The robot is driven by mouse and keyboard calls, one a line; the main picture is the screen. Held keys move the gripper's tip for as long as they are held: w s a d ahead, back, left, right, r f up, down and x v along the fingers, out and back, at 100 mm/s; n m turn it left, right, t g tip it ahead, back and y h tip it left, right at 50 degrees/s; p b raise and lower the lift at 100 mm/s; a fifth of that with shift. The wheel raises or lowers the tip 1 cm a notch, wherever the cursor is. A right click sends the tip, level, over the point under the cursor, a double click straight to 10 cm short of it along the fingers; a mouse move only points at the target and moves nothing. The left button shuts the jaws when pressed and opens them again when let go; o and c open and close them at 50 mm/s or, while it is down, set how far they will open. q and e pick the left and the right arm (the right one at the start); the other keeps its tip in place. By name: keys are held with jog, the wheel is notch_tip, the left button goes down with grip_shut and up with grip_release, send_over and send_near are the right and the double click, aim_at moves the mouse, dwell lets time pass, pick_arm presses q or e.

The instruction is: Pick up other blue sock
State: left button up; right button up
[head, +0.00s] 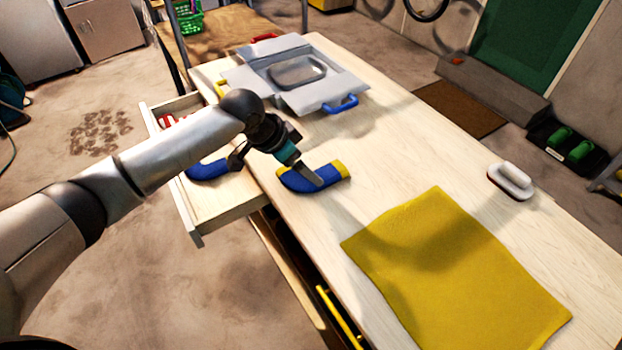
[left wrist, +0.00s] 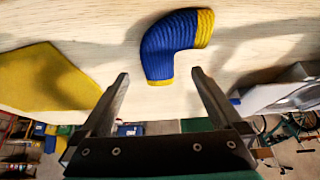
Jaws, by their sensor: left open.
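A blue ribbed sock with a yellow cuff (head: 331,179) lies bent on the wooden tabletop; it fills the upper middle of the left wrist view (left wrist: 170,45). My left gripper (head: 283,170) is over the table edge, right by this sock, and partly covers it in the head view. In the left wrist view its two fingers (left wrist: 159,78) are spread and empty, with the sock just beyond the tips. Another blue sock (head: 207,170) lies in the open drawer (head: 222,200), partly hidden by my left arm. My right gripper is not in view.
A yellow cloth (head: 455,270) lies flat on the near tabletop. A grey open-flapped box (head: 340,88) with a blue handle stands at the far end. A white brush (head: 511,180) is near the right edge. Red-striped items (head: 175,119) lie in the drawer. Tabletop around the sock is clear.

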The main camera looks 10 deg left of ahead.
pick_arm(q)
jog(key=b+x, duration=0.1)
jog(key=x, duration=0.4)
jog(key=shift+s+d+f, duration=0.1)
jog(key=shift+f, duration=0.25)
jog(key=c, duration=1.4)
jog(key=shift+r, duration=0.1)
